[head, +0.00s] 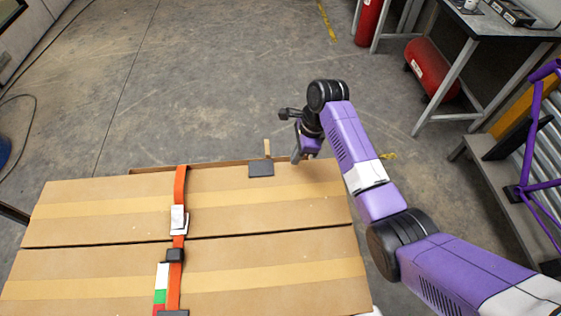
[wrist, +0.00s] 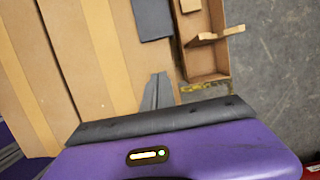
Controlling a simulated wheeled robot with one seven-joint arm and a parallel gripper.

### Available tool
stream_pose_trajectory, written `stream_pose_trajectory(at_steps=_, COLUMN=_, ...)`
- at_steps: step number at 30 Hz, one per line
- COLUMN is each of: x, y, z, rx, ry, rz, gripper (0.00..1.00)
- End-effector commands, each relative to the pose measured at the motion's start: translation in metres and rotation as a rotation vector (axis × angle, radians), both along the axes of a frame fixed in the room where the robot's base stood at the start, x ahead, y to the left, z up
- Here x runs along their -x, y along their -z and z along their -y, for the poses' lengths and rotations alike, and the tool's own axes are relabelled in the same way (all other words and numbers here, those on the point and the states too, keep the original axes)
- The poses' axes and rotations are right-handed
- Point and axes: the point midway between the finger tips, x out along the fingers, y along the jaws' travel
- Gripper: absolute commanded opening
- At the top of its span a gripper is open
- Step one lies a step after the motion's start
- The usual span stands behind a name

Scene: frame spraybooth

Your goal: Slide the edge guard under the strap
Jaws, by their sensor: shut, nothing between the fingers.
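The edge guard (head: 261,169) is a dark grey piece lying at the far edge of the carton top, right of the strap. Its dark grey face also shows at the top of the wrist view (wrist: 152,18). The orange strap (head: 181,185) runs across the cartons, with a pale buckle on it, and is apart from the guard. My gripper (head: 296,158) is shut and empty, to the right of the guard near the cartons' far edge. Its fingers show in the wrist view (wrist: 157,88), below the guard and not touching it.
Two taped cartons (head: 300,243) lie side by side. A black block (head: 175,255) sits at the strap on the near carton. An open brown tray (wrist: 205,70) with a light wooden piece (wrist: 212,38) lies beyond the far edge. A workbench (head: 500,27) and red tank (head: 433,69) stand at right.

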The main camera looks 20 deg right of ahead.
Motion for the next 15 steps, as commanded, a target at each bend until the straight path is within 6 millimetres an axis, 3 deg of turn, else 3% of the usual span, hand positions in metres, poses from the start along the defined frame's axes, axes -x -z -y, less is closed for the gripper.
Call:
stream_pose_trajectory(at_steps=5, x=-0.002, y=0.033, z=-0.008, rx=0.001, ry=0.0, rz=-0.002, gripper=0.0)
stream_pose_trajectory(at_steps=9, x=-0.01, y=0.028, z=-0.03, rx=0.001, ry=-0.006, rz=0.001, gripper=0.0)
stream_pose_trajectory(at_steps=15, x=-0.014, y=0.029, z=-0.043, rx=0.002, ry=-0.002, rz=0.002, gripper=0.0)
